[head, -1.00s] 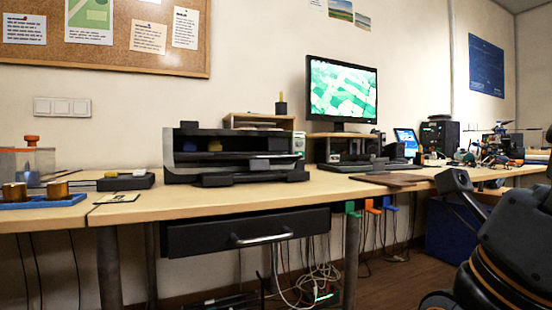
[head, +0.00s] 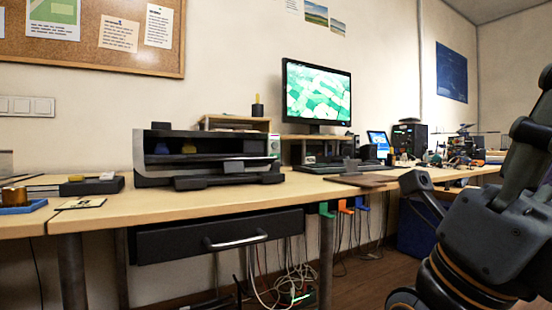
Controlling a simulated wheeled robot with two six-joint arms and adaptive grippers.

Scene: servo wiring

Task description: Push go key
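A black and silver machine (head: 150,178) with an open front bay stands on the desk left of centre. A narrow pale panel (head: 273,146) with small marks is on its right side. No key marked go can be read at this size. My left gripper is out of view.
A monitor (head: 317,92) on a wooden riser stands right of the machine, with a keyboard (head: 318,168) below. A dark drawer (head: 165,240) hangs under the desk (head: 215,202). A blue tray (head: 22,207) lies far left. The desk strip before the machine is mostly clear.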

